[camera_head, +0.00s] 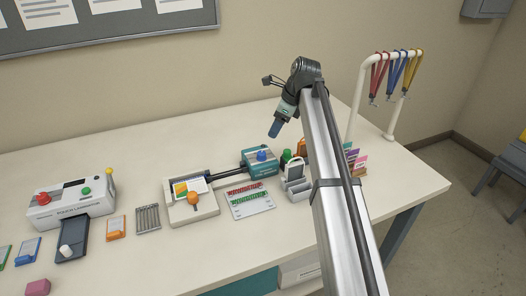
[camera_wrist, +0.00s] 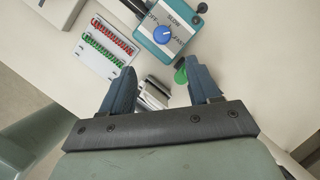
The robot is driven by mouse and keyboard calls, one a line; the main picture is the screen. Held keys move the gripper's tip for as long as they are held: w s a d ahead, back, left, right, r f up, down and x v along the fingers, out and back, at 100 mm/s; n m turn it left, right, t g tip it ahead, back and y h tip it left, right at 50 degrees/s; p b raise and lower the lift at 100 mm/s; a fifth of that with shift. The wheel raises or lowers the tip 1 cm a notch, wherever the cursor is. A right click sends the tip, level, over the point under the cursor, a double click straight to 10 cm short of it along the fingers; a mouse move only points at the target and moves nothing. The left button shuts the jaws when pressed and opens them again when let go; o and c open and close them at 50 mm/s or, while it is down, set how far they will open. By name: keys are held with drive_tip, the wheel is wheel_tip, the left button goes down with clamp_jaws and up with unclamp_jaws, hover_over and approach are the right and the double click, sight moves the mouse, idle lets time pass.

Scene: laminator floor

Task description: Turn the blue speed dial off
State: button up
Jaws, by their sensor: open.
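The blue speed dial (camera_head: 262,155) sits on top of a teal control box (camera_head: 258,168) at the middle of the table. In the wrist view the dial (camera_wrist: 164,35) shows from above, with a white pointer line and the labels OFF, SLOW and FAST around it on the teal box (camera_wrist: 149,46). Its exact pointer setting is hard to read. My gripper (camera_head: 274,130) hangs above the table, up and right of the box in the head view. In the wrist view my gripper (camera_wrist: 163,84) has its two dark fingers apart, nothing between them, and the dial lies beyond the fingertips.
A green-topped item (camera_head: 286,156) and a grey card holder (camera_head: 297,183) stand just right. A slide with an orange knob (camera_head: 193,198) and a white laminator (camera_head: 70,203) are left.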

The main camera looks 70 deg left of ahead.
sight(262, 153)
drive_tip(key=s+a+f+m, duration=0.1)
drive_tip(key=f, duration=0.3)
drive_tip(key=s+a+f, duration=0.1)
drive_tip(key=a+f, duration=0.1)
drive_tip(key=f, duration=0.2)
drive_tip(key=s+a+f+m, duration=0.1)
drive_tip(key=f, duration=0.3)
drive_tip(key=shift+a+f+m, duration=0.2)
drive_tip(key=shift+f+m, duration=0.1)
drive_tip(key=shift+f, duration=0.05)
drive_tip(key=shift+c, duration=0.3)
drive_tip(key=c, duration=0.9)
